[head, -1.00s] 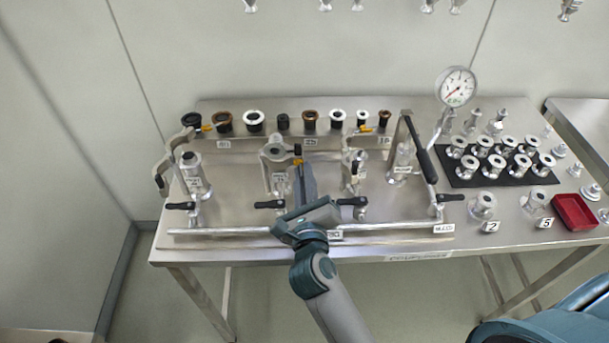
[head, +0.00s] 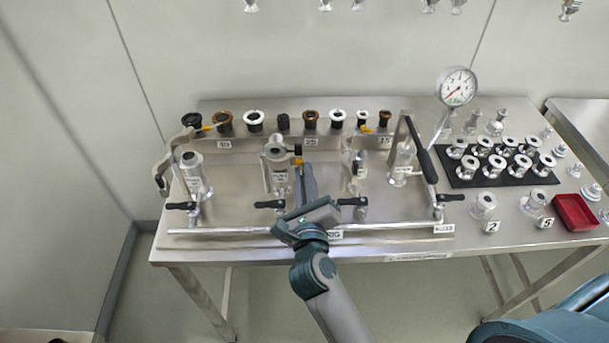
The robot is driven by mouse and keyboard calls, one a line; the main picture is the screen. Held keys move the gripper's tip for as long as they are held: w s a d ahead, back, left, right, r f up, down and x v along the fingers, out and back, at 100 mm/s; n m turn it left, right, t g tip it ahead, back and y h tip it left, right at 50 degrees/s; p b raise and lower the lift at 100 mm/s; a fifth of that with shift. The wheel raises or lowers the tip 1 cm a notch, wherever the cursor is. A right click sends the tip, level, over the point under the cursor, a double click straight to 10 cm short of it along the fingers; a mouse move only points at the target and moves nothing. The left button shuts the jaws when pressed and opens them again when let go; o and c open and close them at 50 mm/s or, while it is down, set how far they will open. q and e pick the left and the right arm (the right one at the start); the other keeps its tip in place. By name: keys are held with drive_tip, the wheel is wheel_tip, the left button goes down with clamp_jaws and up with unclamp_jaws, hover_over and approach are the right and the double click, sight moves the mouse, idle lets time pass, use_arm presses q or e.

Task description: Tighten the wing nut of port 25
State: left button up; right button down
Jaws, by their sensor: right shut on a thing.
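The port 25 label (head: 311,142) is on the rear rail of the rig, in the middle. My left gripper is not in view.
Similar cylinders stand left (head: 194,176) and right (head: 401,165) on the rig. Several black-handled valves line the front rail (head: 225,231). A black-handled lever (head: 420,152) and a pressure gauge (head: 457,87) rise at right. A black mat (head: 460,180) of fittings and a red tray (head: 574,211) lie beyond.

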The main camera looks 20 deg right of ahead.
drive_tip(key=c, duration=1.8)
unclamp_jaws()
drive_tip(key=shift+a, duration=0.1)
drive_tip(key=shift+c, duration=0.2)
drive_tip(key=shift+s, duration=0.1)
drive_tip(key=b+v, duration=0.4)
drive_tip(key=v, duration=0.8)
